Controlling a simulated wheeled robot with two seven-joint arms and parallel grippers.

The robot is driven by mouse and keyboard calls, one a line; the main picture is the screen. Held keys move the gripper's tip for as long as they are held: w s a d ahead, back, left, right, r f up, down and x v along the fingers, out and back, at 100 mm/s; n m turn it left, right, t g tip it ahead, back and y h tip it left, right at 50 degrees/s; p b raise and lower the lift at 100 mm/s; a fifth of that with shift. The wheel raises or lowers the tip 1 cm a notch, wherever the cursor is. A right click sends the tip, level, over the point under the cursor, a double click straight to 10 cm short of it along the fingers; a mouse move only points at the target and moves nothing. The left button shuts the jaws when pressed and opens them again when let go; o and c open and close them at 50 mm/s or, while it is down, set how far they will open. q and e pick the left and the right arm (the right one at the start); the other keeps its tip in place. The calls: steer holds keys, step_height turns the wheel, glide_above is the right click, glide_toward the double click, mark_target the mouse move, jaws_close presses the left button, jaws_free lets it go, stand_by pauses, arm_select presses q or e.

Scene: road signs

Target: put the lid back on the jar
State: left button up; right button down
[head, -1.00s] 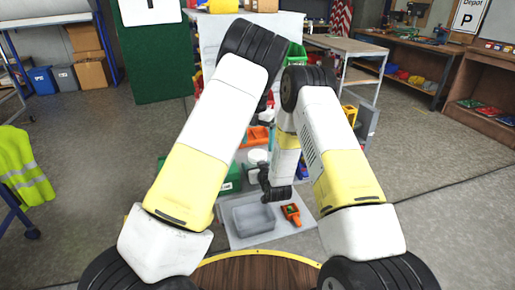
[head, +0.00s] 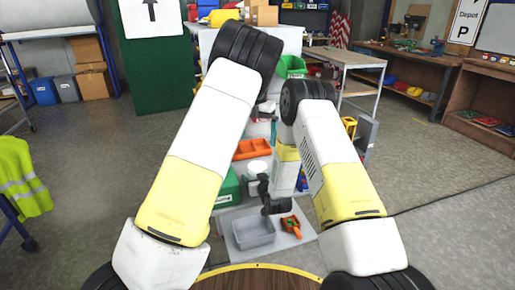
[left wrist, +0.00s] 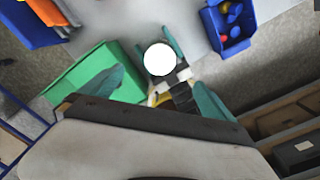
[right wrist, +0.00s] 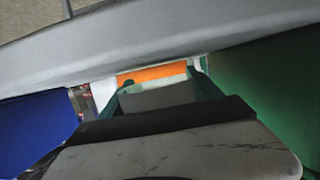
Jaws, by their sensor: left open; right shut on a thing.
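A white round top (left wrist: 160,58), seen from above in the left wrist view, sits between the teal fingers of my right gripper (left wrist: 155,40). It appears to be the top of the jar; I cannot tell whether it is the lid, or whether it is seated. The white top also shows in the head view (head: 257,167), between the green box and my right forearm. In the right wrist view my right gripper (right wrist: 162,80) is shut on a grey body (right wrist: 160,96). My left gripper (left wrist: 157,80) is open and empty above the white top, fingers apart. My arms hide much of the bench.
An orange tray (head: 252,149) lies behind the white top. A green box (head: 228,192) stands left of it. A grey tray (head: 254,232) and an orange tool (head: 291,226) lie in front. A blue bin (left wrist: 230,24) with coloured parts is at the right in the left wrist view.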

arm_select(q)
steer(key=shift+r, duration=2.4)
arm_select(e)
steer(key=shift+c, duration=0.2)
jaws_free()
steer(key=shift+v, duration=3.85)
